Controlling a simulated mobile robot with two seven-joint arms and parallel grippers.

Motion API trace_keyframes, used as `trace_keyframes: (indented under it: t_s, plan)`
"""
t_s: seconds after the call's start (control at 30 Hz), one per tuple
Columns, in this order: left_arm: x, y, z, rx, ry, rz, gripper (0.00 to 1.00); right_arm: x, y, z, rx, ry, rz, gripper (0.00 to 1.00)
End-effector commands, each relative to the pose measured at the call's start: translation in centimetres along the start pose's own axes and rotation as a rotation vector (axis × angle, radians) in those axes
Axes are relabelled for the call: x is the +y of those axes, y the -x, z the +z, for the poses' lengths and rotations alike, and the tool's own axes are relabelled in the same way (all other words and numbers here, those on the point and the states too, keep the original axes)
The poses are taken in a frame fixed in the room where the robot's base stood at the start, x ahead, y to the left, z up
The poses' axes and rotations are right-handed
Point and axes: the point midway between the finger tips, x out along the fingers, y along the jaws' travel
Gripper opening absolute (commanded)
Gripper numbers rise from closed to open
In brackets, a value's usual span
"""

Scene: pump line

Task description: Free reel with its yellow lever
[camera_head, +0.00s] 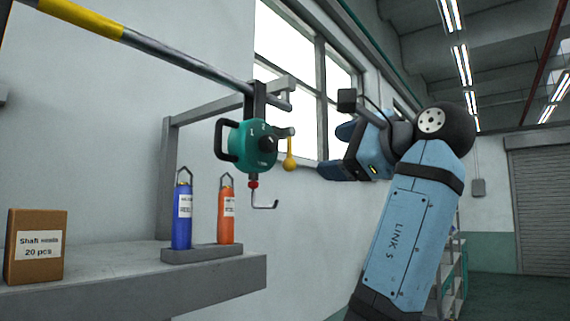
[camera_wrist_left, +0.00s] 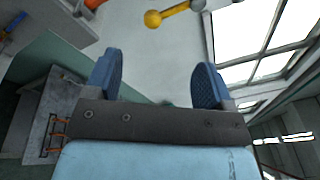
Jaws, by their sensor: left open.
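The teal reel (camera_head: 250,148) hangs from a dark bracket under a rail, with a black handle at its left and a red stop and hook below. Its yellow lever (camera_head: 290,161) hangs down at the reel's right side and ends in a ball. In the left wrist view the yellow lever (camera_wrist_left: 153,18) shows at the top, beyond the fingertips. My left gripper (camera_head: 335,152) is to the right of the lever, apart from it. Its fingers (camera_wrist_left: 157,70) are spread with nothing between them. My right gripper is not in view.
A grey shelf (camera_head: 120,292) below left holds a cardboard box (camera_head: 36,270) and a rack with a blue bottle (camera_head: 182,228) and an orange bottle (camera_head: 227,229). A yellow-banded rail (camera_head: 190,68) runs above. Windows (camera_head: 290,45) are in the wall behind.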

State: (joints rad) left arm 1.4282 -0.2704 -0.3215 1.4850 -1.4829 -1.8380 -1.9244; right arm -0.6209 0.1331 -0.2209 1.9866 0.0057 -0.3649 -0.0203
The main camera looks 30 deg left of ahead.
Motion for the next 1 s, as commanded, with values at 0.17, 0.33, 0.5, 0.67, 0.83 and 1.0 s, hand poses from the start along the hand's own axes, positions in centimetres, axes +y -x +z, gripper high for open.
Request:
trace_keyframes:
  t_s: [0.17, 0.33, 0.5, 0.67, 0.83, 1.0]
  plan:
    - [-0.1, -2.4, 0.2, -0.002, -0.001, 0.005, 0.76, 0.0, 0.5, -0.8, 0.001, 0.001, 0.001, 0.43]
    - [-0.2, -6.1, 0.2, -0.003, 0.000, 0.005, 0.76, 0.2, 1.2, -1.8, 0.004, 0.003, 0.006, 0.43]
    - [-0.2, -9.6, 0.2, -0.002, 0.000, 0.003, 0.76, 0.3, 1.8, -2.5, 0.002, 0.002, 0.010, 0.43]
    - [-0.1, -12.0, 0.1, -0.001, 0.000, 0.002, 0.76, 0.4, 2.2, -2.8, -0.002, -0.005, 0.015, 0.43]
    - [0.0, -13.3, 0.0, 0.000, 0.001, 0.000, 0.76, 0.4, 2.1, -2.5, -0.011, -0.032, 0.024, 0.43]
    - [0.1, -13.6, 0.0, 0.001, 0.001, 0.000, 0.76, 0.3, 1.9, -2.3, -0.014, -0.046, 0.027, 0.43]
